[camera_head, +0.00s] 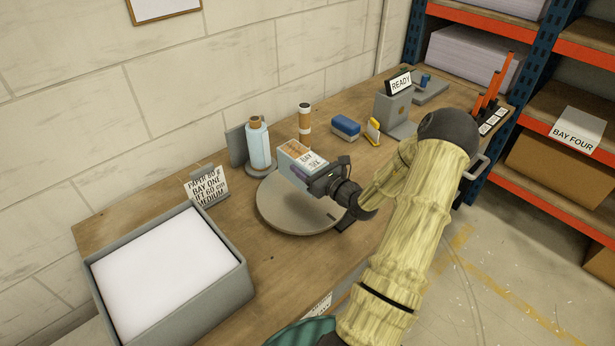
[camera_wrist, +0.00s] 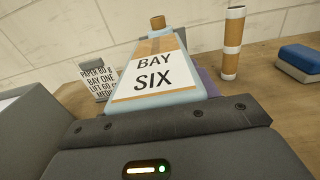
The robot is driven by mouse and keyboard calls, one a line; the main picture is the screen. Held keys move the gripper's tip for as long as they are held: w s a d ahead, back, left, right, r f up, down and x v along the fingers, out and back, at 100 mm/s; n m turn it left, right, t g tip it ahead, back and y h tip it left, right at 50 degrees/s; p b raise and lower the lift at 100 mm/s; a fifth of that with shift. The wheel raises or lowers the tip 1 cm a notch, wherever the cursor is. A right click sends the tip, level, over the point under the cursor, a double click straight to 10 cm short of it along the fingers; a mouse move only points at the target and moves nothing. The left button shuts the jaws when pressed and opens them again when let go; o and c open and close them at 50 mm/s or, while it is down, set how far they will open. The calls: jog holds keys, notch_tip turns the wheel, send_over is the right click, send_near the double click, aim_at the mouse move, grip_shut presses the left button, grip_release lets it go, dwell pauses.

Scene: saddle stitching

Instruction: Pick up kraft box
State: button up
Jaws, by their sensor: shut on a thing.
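The kraft box (camera_head: 296,158) has pale blue sides, a tan-brown top with a band, and a white label; it stands over the back of a round grey turntable (camera_head: 279,221). In the wrist view the box (camera_wrist: 155,75) fills the middle, and its label reads BAY SIX. My gripper (camera_head: 322,178) comes from the right and is shut on the box's near end. Its dark jaws hide the box's lower part, so I cannot tell whether the box touches the turntable.
A pale blue bottle (camera_head: 258,145) and a tan-and-white tube (camera_head: 304,118) stand close behind. A blue block (camera_head: 345,127) and a yellow-edged item (camera_head: 373,131) lie right. A grey paper tray (camera_head: 239,284) and sign (camera_head: 207,187) are left. Shelves (camera_head: 546,97) stand at right.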

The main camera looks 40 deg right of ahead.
aim_at(308, 159)
jog(key=shift+r, duration=1.9)
